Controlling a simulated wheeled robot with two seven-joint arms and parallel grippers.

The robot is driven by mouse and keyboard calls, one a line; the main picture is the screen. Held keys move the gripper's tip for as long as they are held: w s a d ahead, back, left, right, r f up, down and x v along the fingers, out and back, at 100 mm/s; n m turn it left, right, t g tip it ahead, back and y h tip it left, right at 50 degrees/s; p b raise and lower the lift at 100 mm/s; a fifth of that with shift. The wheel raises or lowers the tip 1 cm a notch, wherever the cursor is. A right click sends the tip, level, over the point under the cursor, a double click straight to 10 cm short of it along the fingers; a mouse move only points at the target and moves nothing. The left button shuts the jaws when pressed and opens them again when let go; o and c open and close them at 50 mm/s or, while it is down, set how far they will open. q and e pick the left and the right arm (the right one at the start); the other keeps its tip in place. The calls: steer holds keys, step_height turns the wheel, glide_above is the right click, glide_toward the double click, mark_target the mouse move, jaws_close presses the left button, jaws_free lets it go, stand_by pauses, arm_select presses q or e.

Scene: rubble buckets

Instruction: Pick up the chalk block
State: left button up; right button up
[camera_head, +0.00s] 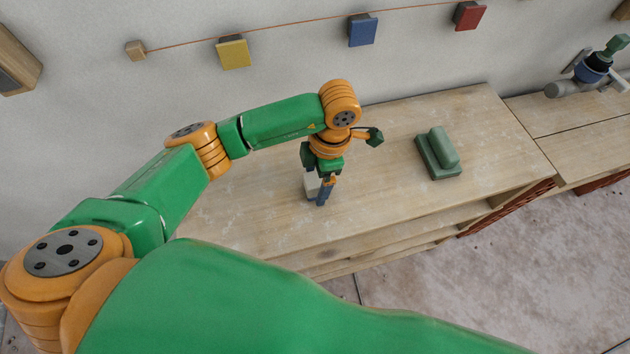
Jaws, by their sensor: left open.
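The chalk block (311,186), a small white block, stands on the wooden bench top near its front edge. My left gripper (322,196) points down right at the block and is open. Its fingers cover part of the block, and I cannot tell whether they touch it. My right gripper is not in view.
A grey-green block with a rounded top (438,152) lies on the bench (390,200) to the right. Yellow (234,52), blue (362,30) and red (468,15) pieces are on the wall along a cord. The bench top between gripper and green block is clear.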

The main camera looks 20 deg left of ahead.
arm_select(q)
steer(key=shift+s+a+f, duration=0.1)
steer(key=shift+f, duration=0.4)
steer(key=shift+s+a+f, duration=0.1)
steer(key=shift+f, duration=0.35)
steer(key=shift+w+f, duration=0.1)
steer(key=shift+f, duration=0.05)
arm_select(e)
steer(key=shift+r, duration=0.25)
arm_select(q)
jaws_close()
step_height(320, 180, up, 3)
steer(key=shift+w+f+b, duration=0.1)
steer(key=shift+b, duration=0.95)
steer(key=s+d+r, duration=0.9)
steer(key=d+r, duration=0.1)
steer(key=d, duration=0.1)
steer(key=shift+r+b, duration=0.15)
steer(key=shift+b, duration=0.2)
steer(key=c, duration=0.6)
jaws_free()
jaws_close()
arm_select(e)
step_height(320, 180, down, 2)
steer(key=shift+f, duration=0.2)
